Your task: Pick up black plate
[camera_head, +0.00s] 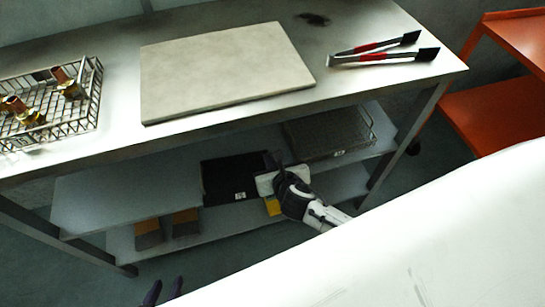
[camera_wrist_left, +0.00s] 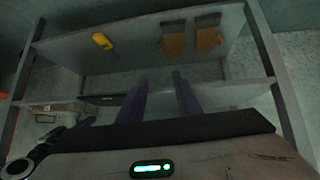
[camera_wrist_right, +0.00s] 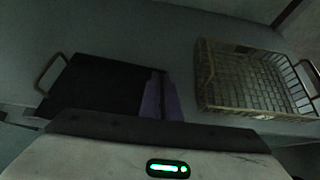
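The black plate (camera_head: 222,183) lies flat on the upper of the shelves under the table. In the right wrist view the black plate (camera_wrist_right: 95,88) has a handle (camera_wrist_right: 50,72) standing at its left end. My right gripper (camera_head: 272,160) is at the plate's right end. In the right wrist view the fingers of my right gripper (camera_wrist_right: 162,97) are close together with a thin dark part of the plate's end between them. My left gripper (camera_head: 163,291) is low in front of the shelves. Its fingers are apart and empty in the left wrist view (camera_wrist_left: 158,95).
A wire basket (camera_head: 330,135) stands right of the plate on the same shelf. Yellow-and-dark items (camera_head: 167,229) sit on the lower shelf. The tabletop above holds a basket of fittings (camera_head: 50,105), a pale board (camera_head: 220,72) and tongs (camera_head: 385,49). An orange cart (camera_head: 495,110) stands right.

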